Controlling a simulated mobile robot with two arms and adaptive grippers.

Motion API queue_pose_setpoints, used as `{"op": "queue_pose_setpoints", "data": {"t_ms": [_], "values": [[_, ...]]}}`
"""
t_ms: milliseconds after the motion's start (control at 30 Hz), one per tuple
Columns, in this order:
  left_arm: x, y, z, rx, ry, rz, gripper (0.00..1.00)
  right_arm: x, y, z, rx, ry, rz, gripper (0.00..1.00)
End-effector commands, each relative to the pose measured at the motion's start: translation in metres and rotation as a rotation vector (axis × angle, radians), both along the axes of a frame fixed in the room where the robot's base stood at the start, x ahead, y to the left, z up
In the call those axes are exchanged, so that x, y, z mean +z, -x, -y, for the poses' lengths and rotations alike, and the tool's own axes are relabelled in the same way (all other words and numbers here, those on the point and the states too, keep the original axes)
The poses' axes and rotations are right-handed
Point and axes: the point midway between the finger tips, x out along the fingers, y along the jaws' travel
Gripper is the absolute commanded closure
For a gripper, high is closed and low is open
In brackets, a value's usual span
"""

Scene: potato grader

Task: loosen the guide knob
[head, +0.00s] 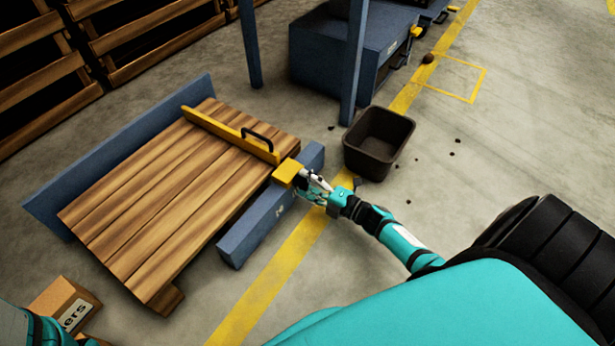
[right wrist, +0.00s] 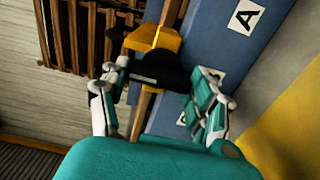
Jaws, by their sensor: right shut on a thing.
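The guide is a yellow bar (head: 225,132) with a black handle (head: 258,137), lying across the wooden planks. A yellow block (head: 286,171) at its near end sits on the blue rail (head: 262,222). The block shows in the right wrist view (right wrist: 152,38) with the black guide knob (right wrist: 160,70) in front of it. My right gripper (head: 314,184) is at the block's right side. In the right wrist view its fingers stand on either side of the knob, shut on it. The gripper hides the knob in the head view. My left gripper is not in view.
A dark bin (head: 379,142) stands right of the rail, with several dark lumps on the floor around it. A blue post (head: 354,70) and a blue machine (head: 330,50) are behind. A cardboard box (head: 66,305) is at lower left. Wooden racks (head: 140,35) fill the back left.

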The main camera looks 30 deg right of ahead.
Motion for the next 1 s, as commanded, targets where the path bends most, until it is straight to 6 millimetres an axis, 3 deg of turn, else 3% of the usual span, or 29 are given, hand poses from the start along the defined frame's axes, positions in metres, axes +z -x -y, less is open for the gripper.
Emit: {"op": "queue_pose_setpoints", "data": {"t_ms": [500, 533, 700, 1000], "values": [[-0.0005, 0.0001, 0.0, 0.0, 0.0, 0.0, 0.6, -0.0015, 0.001, 0.0003, 0.0, 0.023, 0.005, 0.7], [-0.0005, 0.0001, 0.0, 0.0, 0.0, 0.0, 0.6, -0.0015, 0.001, 0.0003, 0.0, 0.023, 0.005, 0.35], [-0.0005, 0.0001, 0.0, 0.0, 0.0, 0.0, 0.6, -0.0011, 0.0006, 0.0003, 0.0, 0.021, 0.005, 0.13], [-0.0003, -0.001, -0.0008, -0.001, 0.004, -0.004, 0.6, -0.0007, 0.0021, 0.0009, 0.0, 0.018, 0.005, 0.13]]}}
